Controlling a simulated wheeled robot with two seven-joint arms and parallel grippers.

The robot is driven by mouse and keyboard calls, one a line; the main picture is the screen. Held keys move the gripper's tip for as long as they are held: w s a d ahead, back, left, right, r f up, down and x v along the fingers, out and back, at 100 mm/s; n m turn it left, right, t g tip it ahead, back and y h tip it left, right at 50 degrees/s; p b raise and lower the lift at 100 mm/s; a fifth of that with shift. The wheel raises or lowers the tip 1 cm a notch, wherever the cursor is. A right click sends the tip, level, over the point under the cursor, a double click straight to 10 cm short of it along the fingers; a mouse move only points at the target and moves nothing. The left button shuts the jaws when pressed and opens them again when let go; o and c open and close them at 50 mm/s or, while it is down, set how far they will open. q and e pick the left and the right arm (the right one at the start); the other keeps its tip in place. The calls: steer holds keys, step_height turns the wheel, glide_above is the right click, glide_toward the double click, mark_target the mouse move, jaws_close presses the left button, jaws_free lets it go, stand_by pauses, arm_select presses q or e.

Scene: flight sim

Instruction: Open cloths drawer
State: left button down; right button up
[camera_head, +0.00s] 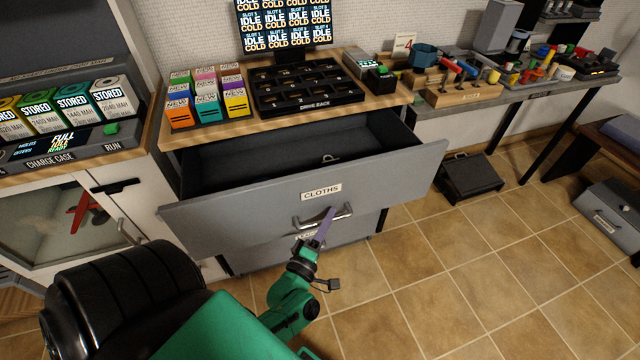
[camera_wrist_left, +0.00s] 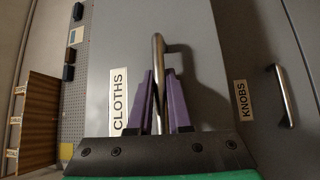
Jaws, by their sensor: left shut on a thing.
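The cloths drawer (camera_head: 260,205) is a grey drawer with a "CLOTHS" label. In the head view it stands pulled out from its cabinet, and its dark inside shows, with no cloths visible. Its metal bar handle (camera_head: 343,216) is on the front below the label. My left gripper (camera_head: 326,226) is at this handle, with purple fingers. In the left wrist view the two fingers (camera_wrist_left: 160,100) stand on either side of the handle bar (camera_wrist_left: 158,75), shut on it. The "CLOTHS" label (camera_wrist_left: 119,100) is beside them. My right gripper is not in view.
A lower drawer (camera_head: 310,256) sits below; its "KNOBS" label (camera_wrist_left: 242,100) shows in the wrist view. The wooden top (camera_head: 230,127) holds boxes and a drive rack (camera_head: 310,90). A dark case (camera_head: 470,177) lies on the floor at right. Tiled floor (camera_head: 440,270) in front is free.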

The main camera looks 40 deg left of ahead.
arm_select(q)
steer(key=shift+s+d+p, duration=0.2)
steer(key=shift+s+d, duration=0.6)
steer(key=shift+d, duration=0.35)
steer(key=shift+s+d+p, duration=0.2)
steer(key=shift+s+d, duration=0.55)
steer(key=shift+d, duration=0.35)
steer(key=c, duration=0.8)
jaws_free()
steer(key=shift+c, duration=0.2)
steer(key=shift+s, duration=0.1)
steer(key=b+v, duration=0.1)
steer(key=v, duration=1.3)
steer(key=shift+s, duration=0.25)
